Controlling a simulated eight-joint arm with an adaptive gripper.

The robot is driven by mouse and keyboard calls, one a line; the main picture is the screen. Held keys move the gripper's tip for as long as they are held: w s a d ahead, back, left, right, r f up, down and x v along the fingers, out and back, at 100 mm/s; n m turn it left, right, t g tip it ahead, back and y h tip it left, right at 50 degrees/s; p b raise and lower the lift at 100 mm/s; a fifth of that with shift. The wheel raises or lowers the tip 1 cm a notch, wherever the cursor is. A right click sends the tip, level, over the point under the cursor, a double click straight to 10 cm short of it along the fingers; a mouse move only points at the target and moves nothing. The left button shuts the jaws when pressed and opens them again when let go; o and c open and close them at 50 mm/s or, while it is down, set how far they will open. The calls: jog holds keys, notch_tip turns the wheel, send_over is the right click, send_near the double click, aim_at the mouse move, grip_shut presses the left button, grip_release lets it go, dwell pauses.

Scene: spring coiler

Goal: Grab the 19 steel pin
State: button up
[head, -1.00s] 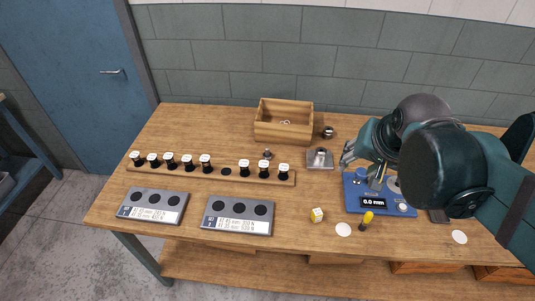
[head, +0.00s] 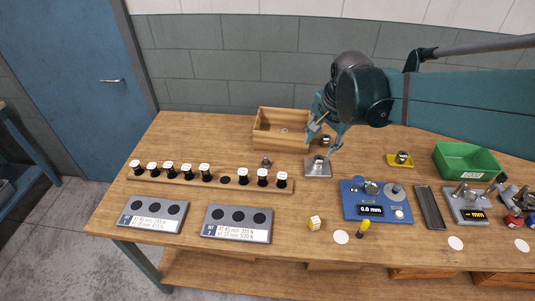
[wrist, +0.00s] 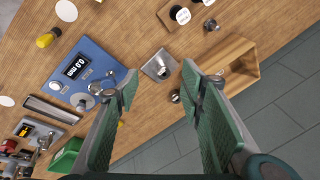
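I cannot read a 19 on any part, so I cannot tell which one is the 19 steel pin. A square steel plate (head: 312,172) with a small steel cylinder (head: 318,160) on it stands near the middle of the bench. The plate also shows in the wrist view (wrist: 159,67), between my fingers. My gripper (head: 327,134) is above and behind the plate, its fingers spread and empty. In the wrist view my gripper (wrist: 161,76) shows a clear gap between its fingertips. Behind it a round steel piece (head: 326,141) is partly covered by a finger.
A wooden tray (head: 268,143) stands behind the plate. A wooden rail (head: 215,179) holds several black pieces with white tops. The blue gauge (head: 376,213) reads 0.0 mm. A green bin (head: 468,165) and a steel measuring fixture (head: 467,214) are at the right.

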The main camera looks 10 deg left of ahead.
jog(key=w+a+f+m+g+p, duration=0.2)
jog(key=w+a+f+m, duration=0.2)
jog(key=w+a+f, duration=0.45)
jog(key=m+g+p, duration=0.1)
jog(key=m+g, duration=0.1)
jog(key=m, duration=0.2)
send_near(266, 162)
jog(key=shift+w+f+h, duration=0.15)
jog(key=shift+f+h, duration=0.15)
jog(key=shift+w+a+f, duration=0.1)
jog(key=shift+a+f, duration=0.2)
jog(key=shift+f, duration=0.05)
jog(key=shift+f, duration=1.25)
jog(key=shift+f, duration=0.15)
jog(key=shift+f, duration=2.45)
